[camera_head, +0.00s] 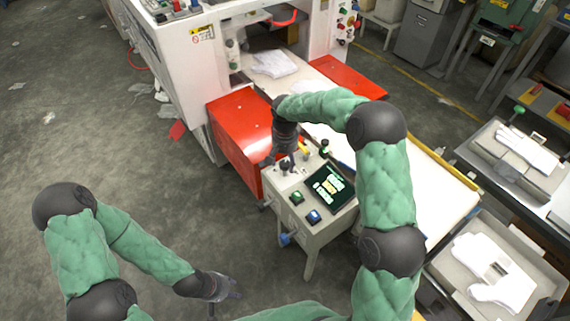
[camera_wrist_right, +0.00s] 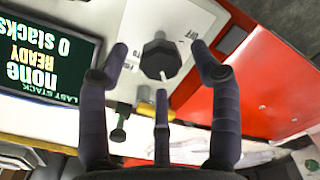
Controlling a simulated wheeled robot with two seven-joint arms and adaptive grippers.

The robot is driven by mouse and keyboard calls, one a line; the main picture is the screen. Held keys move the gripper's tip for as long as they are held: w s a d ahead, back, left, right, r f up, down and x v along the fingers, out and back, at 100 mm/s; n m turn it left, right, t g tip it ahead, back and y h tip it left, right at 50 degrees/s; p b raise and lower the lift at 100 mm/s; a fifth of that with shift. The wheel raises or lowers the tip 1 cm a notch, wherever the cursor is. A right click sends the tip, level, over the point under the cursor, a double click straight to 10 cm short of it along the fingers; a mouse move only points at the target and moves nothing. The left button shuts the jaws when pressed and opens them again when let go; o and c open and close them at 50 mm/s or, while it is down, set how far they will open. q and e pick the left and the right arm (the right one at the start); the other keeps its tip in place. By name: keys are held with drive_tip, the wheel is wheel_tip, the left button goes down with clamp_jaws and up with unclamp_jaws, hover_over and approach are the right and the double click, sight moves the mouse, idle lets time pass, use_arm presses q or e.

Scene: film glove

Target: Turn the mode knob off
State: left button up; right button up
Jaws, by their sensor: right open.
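The mode knob (camera_wrist_right: 160,57) is a black faceted knob on a pale panel in the right wrist view, with an "OFF" label beside it. My right gripper (camera_wrist_right: 159,65) is open, with its fingers spread around the knob; whether any finger touches it I cannot tell. In the head view, my right gripper (camera_head: 279,160) is above the control box (camera_head: 318,232), at its far left part. My left gripper (camera_head: 226,291) is low at the bottom of the head view, away from the box; its finger opening is unclear.
A screen (camera_head: 329,188) on the box reads "none READY 0 stacks" in the wrist view. Green (camera_head: 296,198) and blue (camera_head: 313,217) buttons sit in front of it. A red machine cover (camera_head: 236,125) stands close behind. Trays with white gloves (camera_head: 497,270) are at the right.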

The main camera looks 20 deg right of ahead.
drive_tip(key=shift+f, duration=0.65)
drive_tip(key=c, duration=1.1)
drive_tip(key=shift+c, duration=0.2)
